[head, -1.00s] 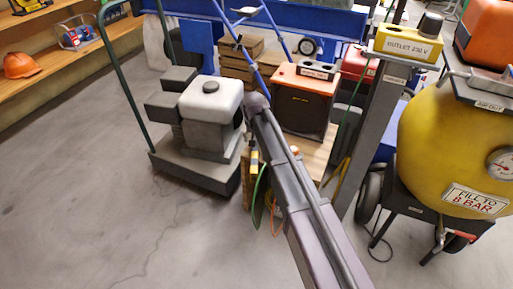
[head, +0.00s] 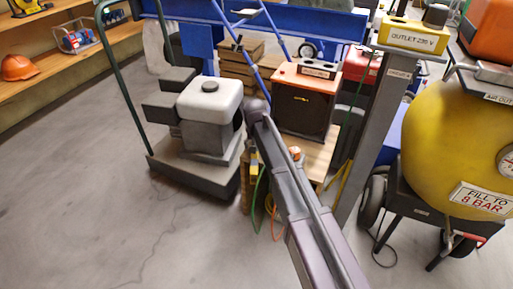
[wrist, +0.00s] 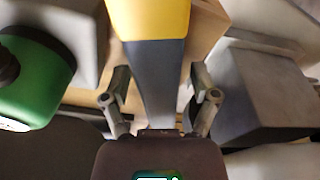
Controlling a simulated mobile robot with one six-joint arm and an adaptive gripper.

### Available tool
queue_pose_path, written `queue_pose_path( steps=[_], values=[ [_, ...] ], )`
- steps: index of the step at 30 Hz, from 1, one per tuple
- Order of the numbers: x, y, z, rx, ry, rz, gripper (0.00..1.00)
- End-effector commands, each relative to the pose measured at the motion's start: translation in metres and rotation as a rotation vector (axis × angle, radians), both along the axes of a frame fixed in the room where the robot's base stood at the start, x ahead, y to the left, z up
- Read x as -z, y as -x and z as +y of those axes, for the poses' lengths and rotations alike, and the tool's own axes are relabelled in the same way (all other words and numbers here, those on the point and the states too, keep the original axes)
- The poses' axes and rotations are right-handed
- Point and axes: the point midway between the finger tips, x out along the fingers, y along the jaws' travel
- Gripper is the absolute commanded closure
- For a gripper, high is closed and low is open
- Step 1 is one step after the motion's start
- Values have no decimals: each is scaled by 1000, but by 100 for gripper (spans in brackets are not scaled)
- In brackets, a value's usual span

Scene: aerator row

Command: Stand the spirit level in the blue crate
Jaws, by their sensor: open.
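My gripper (wrist: 160,88) is open in the wrist view. A bar, yellow above and dark grey below (wrist: 158,70), shows between and beyond its fingers; the pictures do not settle whether it is the spirit level or whether the fingers touch it. In the head view my gripper is hidden behind my arm. A small yellow and black thing (head: 254,165) shows beside my arm at the wooden stand's left edge.
A grey trolley with a white-topped machine (head: 209,112) stands left of my arm. An orange-topped heater (head: 304,100), a grey post (head: 378,130) and a yellow tank (head: 455,150) are to the right. A green can (wrist: 35,80) is at left in the wrist view. Floor at left is clear.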

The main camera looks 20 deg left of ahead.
Motion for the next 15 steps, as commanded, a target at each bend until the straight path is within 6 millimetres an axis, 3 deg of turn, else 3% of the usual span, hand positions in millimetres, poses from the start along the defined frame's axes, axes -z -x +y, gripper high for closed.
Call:
queue_pose_path(
  steps=[7,8,15],
  values=[
    [0,0,0,0,0,0,23],
    [0,0,0,0,0,0,29],
    [0,0,0,0,0,0,100]
  ],
)
